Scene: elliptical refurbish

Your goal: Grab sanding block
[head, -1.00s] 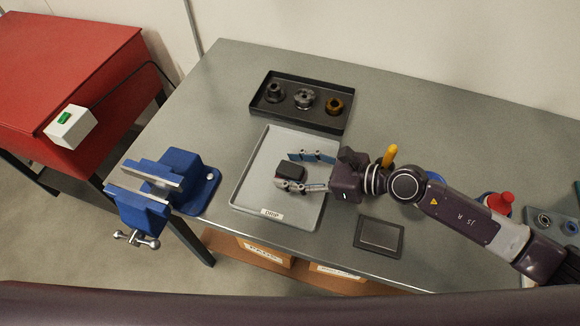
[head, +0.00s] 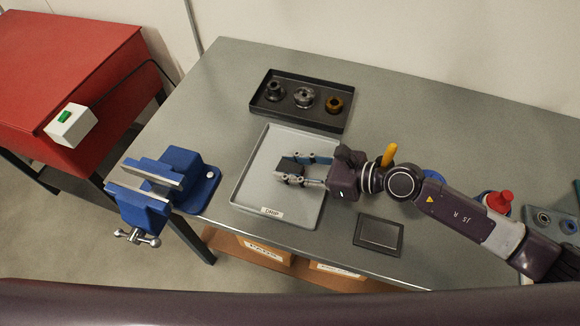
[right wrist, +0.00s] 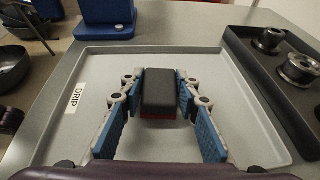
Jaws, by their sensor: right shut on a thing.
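The sanding block (head: 289,165) is a small dark block over the grey drip tray (head: 252,186). In the right wrist view the block (right wrist: 159,92) has a black top and a red lower edge. My right gripper (head: 291,169) is shut on it, with one blue-padded finger on each side. In the right wrist view the fingers of the gripper (right wrist: 160,97) flank the block near its far end. Whether the block touches the tray or is slightly raised is hard to tell. My left gripper is not in view.
A blue vise (head: 178,171) stands left of the tray. A black tray (head: 297,118) with several metal parts lies behind it. A dark square pad (head: 379,235) lies at the front right. A red-capped bottle (head: 499,200) is near my right arm. The bench between the trays and wall is clear.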

